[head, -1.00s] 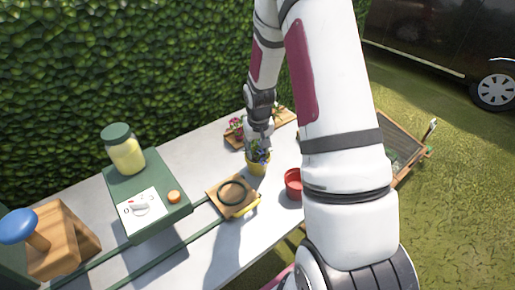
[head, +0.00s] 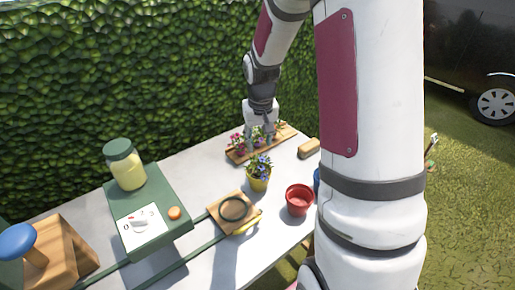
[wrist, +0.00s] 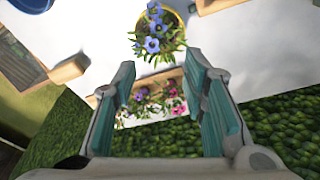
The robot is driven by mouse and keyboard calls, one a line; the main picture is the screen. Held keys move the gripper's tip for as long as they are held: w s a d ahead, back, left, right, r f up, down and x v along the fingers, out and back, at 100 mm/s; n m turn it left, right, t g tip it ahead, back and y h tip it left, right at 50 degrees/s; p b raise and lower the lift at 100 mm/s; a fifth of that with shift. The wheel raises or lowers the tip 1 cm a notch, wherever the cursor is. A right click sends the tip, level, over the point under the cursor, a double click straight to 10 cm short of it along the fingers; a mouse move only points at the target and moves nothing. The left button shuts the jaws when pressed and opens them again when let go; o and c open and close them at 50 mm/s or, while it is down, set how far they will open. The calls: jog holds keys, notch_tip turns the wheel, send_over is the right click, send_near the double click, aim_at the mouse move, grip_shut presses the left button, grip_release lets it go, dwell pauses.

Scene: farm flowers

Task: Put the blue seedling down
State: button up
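The blue seedling (head: 259,166) stands upright in a yellow pot (head: 258,184) on the white table. In the wrist view its blue flowers (wrist: 153,38) show at the top, inside the yellow rim and beyond the fingertips. My gripper (head: 262,140) is over the wooden flower tray behind the pot, apart from the blue seedling. In the wrist view my gripper (wrist: 160,68) is open, with two teal-padded fingers spread and nothing held between them.
The wooden tray (head: 240,158) holds pink and purple flowers. A red pot (head: 299,200), a partly hidden blue pot (head: 317,181) and a wooden block (head: 309,148) stand to the right. A wooden board with a dark ring (head: 233,208) and a green box (head: 160,235) are at left.

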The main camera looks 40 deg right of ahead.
jog(key=s+a+r+n+t, duration=0.1)
jog(key=s+a+r, duration=0.3)
jog(key=a+r, duration=0.25)
jog(key=s+a+r+n+t, duration=0.1)
jog(key=s+a+r, duration=0.4)
jog(key=r, duration=0.3)
jog(key=s+a+r+n, duration=0.1)
jog(key=s+a+r, duration=0.1)
jog(key=s, duration=0.4)
jog(key=s+a+r+n+t+y, duration=0.1)
jog(key=s+a+r, duration=0.1)
jog(key=s+a, duration=0.2)
jog(key=shift+s+a+r, duration=0.25)
jog(key=shift+s+a, duration=0.15)
jog(key=shift+s, duration=1.15)
